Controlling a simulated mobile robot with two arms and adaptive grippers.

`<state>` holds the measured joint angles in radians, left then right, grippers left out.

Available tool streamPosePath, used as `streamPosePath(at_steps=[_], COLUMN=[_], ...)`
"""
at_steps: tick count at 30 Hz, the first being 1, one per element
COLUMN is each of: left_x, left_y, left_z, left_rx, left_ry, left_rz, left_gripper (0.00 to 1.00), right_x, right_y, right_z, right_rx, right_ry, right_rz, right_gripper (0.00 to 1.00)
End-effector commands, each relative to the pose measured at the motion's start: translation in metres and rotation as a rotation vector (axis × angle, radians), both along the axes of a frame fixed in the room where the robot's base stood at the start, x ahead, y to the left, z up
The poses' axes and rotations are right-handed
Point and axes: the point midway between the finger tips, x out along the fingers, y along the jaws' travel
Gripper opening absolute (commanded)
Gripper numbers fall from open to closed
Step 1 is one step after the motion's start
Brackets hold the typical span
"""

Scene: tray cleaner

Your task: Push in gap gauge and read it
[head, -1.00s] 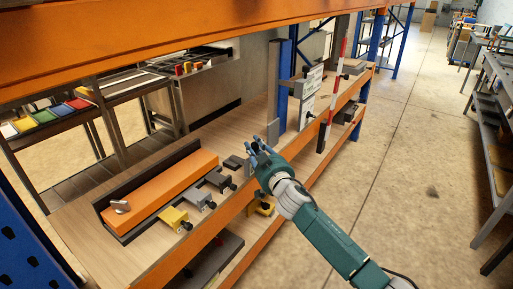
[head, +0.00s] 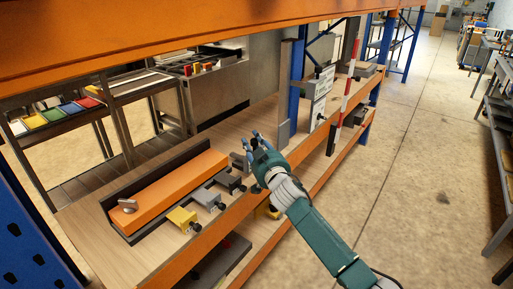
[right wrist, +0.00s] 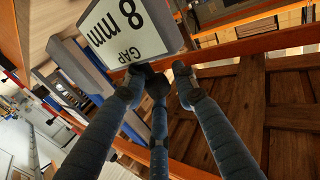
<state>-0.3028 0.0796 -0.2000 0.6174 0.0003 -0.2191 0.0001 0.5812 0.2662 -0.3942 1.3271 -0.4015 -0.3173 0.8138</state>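Several gap gauges stand in a row along the front of the shelf: a yellow one (head: 182,217), a light grey one (head: 207,198) and a dark grey one (head: 230,182). Each has a black knob facing the shelf's front edge. A dark plate (head: 239,161) shows beside my right gripper (head: 250,142). In the right wrist view, a white label (right wrist: 128,27) reading "GAP 8 mm" appears upside down just past my right fingertips (right wrist: 158,74). The dark tips are drawn close together near its lower edge; whether they grip anything is unclear. My left gripper is not in view.
An orange beam (head: 170,178) lies against a dark backing (head: 160,173) behind the gauges, with a small metal piece (head: 127,205) on it. An upright post (head: 285,100) and a white panel (head: 322,98) stand farther right. Bare wood lies left of the beam.

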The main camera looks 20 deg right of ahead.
Motion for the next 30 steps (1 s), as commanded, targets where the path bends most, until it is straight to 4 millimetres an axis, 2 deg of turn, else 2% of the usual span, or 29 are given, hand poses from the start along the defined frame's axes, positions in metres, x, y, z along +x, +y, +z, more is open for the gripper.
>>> streamPosePath(at_steps=[5,12,18,23,30], left_x=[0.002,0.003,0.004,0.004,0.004], left_y=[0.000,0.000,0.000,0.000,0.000], left_z=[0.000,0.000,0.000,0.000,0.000], left_rx=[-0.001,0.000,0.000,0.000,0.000], left_ry=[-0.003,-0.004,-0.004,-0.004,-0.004], left_rz=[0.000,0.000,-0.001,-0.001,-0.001], left_gripper=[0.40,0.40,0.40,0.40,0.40], right_x=[-0.022,-0.072,-0.104,-0.115,-0.117], right_y=[-0.002,-0.004,-0.006,-0.007,-0.007], right_z=[-0.001,-0.001,0.000,0.001,0.001], right_rx=[0.000,0.000,-0.001,0.000,-0.001], right_ry=[0.000,0.000,-0.001,-0.001,-0.001], right_rz=[0.000,0.002,0.002,0.003,0.002], right_gripper=[0.28,0.28,0.28,0.28,0.28])
